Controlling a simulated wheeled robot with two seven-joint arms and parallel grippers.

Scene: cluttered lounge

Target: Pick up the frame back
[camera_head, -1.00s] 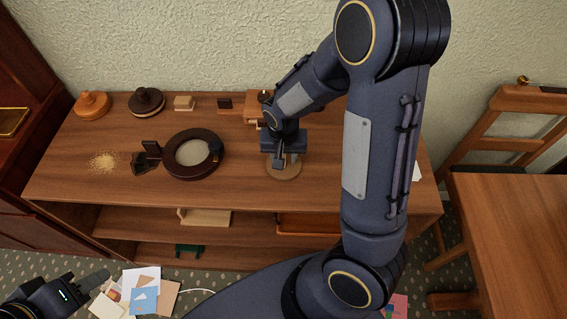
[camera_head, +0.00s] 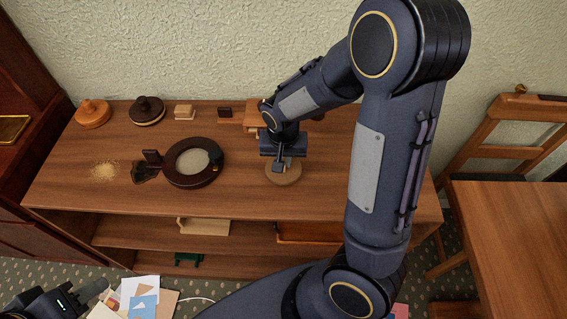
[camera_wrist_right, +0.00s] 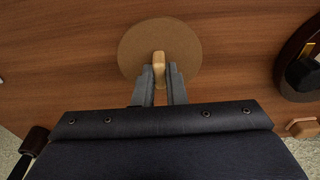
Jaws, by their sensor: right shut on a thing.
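The frame back is a round tan disc (camera_head: 290,178) with a small upright wooden tab at its middle. It is at the front middle of the wooden shelf top. In the right wrist view the disc (camera_wrist_right: 133,48) lies ahead of my right gripper (camera_wrist_right: 159,78), whose two fingers are shut on the tab. I cannot tell whether the disc touches the shelf top or is just off it. In the head view my right gripper (camera_head: 281,164) points down over the disc. My left gripper (camera_head: 95,290) is low at the left, partly cut off, its jaws unclear.
Lidded jars and small blocks line the wall. Papers (camera_head: 143,285) lie below at left. A wooden table (camera_head: 520,230) and chair are at right.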

